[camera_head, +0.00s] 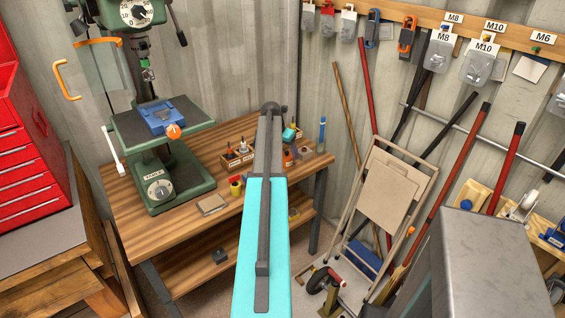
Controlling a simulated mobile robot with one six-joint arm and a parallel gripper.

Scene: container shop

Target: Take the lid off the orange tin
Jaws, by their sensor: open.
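A small orange object (288,159), likely the orange tin, stands on the wooden workbench just right of my turquoise arm. It is small in the picture and partly hidden, so I cannot make out its lid. My gripper (295,150) hangs at the end of my arm, below a small turquoise wrist part, close to the orange object. It is open. I cannot tell whether its fingers touch the object or are around it.
A folded chair (392,190) and long-handled tools stand at right.

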